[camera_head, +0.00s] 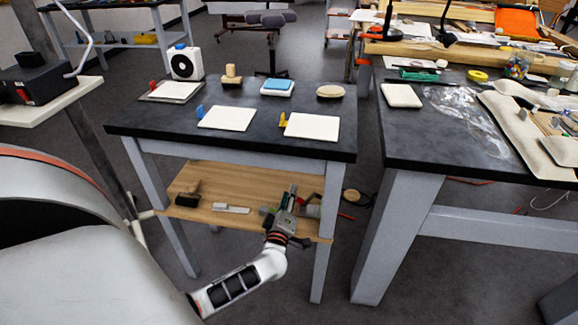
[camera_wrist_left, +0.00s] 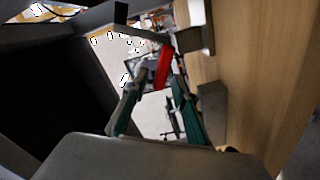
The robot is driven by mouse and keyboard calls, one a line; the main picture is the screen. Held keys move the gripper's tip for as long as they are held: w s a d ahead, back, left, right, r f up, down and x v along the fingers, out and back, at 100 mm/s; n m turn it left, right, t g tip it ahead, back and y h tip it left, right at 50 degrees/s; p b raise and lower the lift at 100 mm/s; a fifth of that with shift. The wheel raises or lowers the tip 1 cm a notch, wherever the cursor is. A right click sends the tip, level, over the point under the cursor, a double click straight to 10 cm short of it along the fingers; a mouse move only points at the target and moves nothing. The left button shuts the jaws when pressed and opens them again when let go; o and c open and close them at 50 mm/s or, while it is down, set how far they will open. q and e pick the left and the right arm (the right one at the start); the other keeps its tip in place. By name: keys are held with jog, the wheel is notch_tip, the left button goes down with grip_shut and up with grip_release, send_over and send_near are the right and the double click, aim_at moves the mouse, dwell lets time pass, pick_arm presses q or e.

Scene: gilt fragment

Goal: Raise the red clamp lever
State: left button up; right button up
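A red lever-like piece (camera_wrist_left: 163,68) shows in the left wrist view, just beyond and between the fingertips, nearer the right-hand one. I cannot tell whether it touches that finger. In the head view my left gripper (camera_head: 291,192) is at the right end of the wooden lower shelf (camera_head: 250,180), under the black-topped table. Small red parts (camera_head: 317,197) show just right of it, mostly hidden. In the wrist view the green fingers of my left gripper (camera_wrist_left: 155,82) stand apart with nothing clearly held. A small red upright piece (camera_head: 153,86) also stands on the tabletop. My right gripper is out of view.
The black tabletop (camera_head: 190,138) is above the shelf, and a grey table leg (camera_head: 325,232) stands close right of my gripper. A dark block (camera_head: 188,197) and a light flat piece (camera_head: 231,209) lie on the shelf. A second table (camera_head: 430,140) stands to the right.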

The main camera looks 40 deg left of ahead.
pick_arm(q)
jog(key=shift+s, duration=0.1)
jog(key=v, duration=1.2)
